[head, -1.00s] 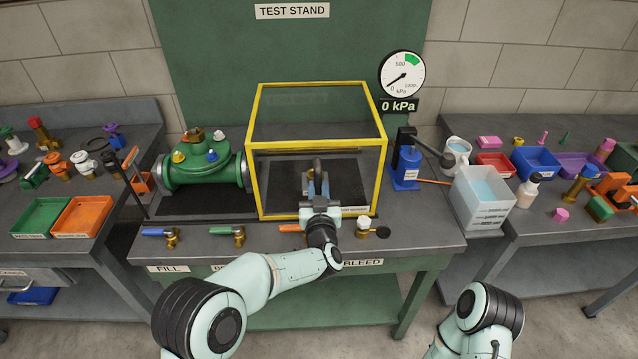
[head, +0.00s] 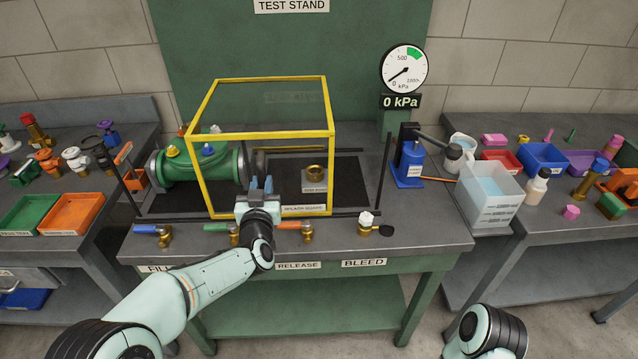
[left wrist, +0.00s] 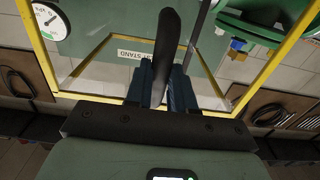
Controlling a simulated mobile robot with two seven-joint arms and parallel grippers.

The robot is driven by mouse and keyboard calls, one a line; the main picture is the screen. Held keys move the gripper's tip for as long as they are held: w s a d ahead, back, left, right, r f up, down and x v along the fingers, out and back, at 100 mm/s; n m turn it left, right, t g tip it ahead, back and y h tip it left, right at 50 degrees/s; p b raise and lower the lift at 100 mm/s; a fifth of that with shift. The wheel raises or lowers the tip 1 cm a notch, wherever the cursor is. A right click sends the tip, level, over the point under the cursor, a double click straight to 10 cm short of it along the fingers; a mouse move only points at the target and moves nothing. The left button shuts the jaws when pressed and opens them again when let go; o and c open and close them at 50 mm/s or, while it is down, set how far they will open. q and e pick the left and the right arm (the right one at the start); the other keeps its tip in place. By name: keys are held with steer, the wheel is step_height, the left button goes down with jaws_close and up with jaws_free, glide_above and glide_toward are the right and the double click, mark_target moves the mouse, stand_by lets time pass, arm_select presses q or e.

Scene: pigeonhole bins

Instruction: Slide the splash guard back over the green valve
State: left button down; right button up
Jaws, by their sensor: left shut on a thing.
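The splash guard (head: 262,136) is a clear box with a yellow frame on the test stand bench. Its left part overlaps the right part of the green valve (head: 180,166); the valve's left flange stands outside it. My left gripper (head: 262,186) is shut on the guard's handle at the front; its fingers (left wrist: 165,88) close around the dark handle (left wrist: 168,40) in the left wrist view. The green valve also shows there at the upper right (left wrist: 262,18). My right gripper is out of view.
Guide rails run along the bench with dark end posts (head: 384,172). A brass fitting on a block (head: 314,178) stands under the guard's right side. Small valves (head: 160,234) line the front edge. A blue pump (head: 410,162) stands right.

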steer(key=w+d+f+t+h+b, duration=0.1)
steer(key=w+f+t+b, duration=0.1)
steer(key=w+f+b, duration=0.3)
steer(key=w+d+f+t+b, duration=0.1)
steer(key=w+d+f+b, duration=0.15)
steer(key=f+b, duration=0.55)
arm_select(q)
steer(key=a+p, duration=0.3)
steer(key=a, duration=1.9)
steer(key=shift+a+r, duration=0.25)
steer(key=shift+a, duration=0.1)
steer(key=c, duration=1)
jaws_free()
steer(key=shift+f, duration=0.1)
steer(key=shift+d+f, duration=0.1)
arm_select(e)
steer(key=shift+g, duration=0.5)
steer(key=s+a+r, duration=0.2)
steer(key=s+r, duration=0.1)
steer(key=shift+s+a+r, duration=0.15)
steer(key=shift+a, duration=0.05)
arm_select(q)
steer(key=shift+s, duration=0.1)
